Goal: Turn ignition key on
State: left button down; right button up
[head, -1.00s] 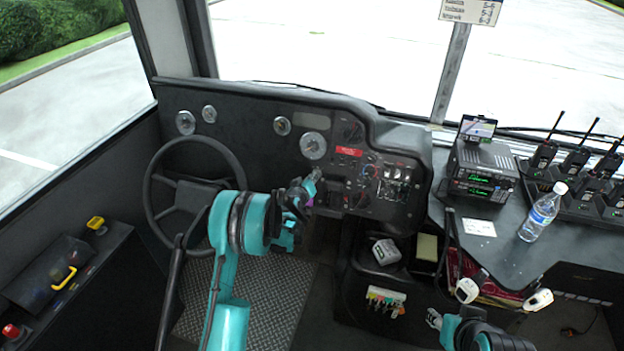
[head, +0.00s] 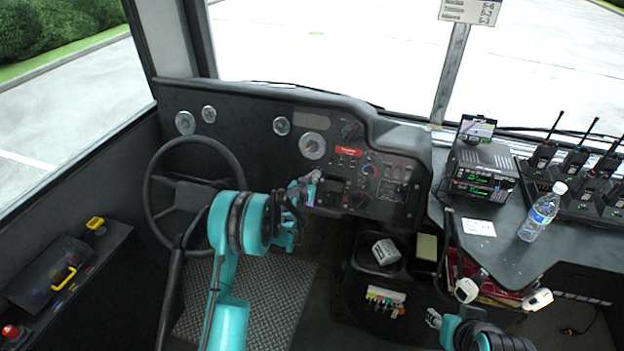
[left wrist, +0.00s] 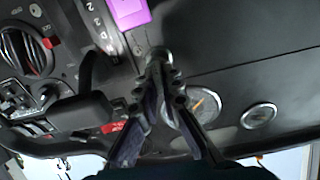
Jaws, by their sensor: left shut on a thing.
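The ignition lock (left wrist: 160,57) shows in the left wrist view as a round metal piece on the black dash, largely hidden behind my left fingers. My left gripper (left wrist: 158,78) is shut at it; the thing between the fingertips, apparently the key, is too hidden to make out. A purple tag (left wrist: 127,12) sits close by, and it also shows in the head view (head: 309,196). In the head view my left gripper (head: 311,180) is at the dash, right of the steering wheel. My right gripper (head: 434,318) shows small and low at right, away from the dash; its fingers are unclear.
The steering wheel (head: 194,197) is left of my left arm. The switch panel (head: 385,178) with a red label lies right of the gripper. A radio set (head: 482,172), a water bottle (head: 541,213) and several handheld radios stand on the right counter (head: 478,250).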

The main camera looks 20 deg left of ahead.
pick_arm(q)
jog(key=m, duration=0.6)
jog(key=shift+d, duration=0.1)
jog(key=shift+m, duration=0.3)
dwell(0.3)
jog(key=c, duration=1.7)
grip_release()
jog(key=shift+w+f, duration=0.1)
jog(key=v, duration=1.2)
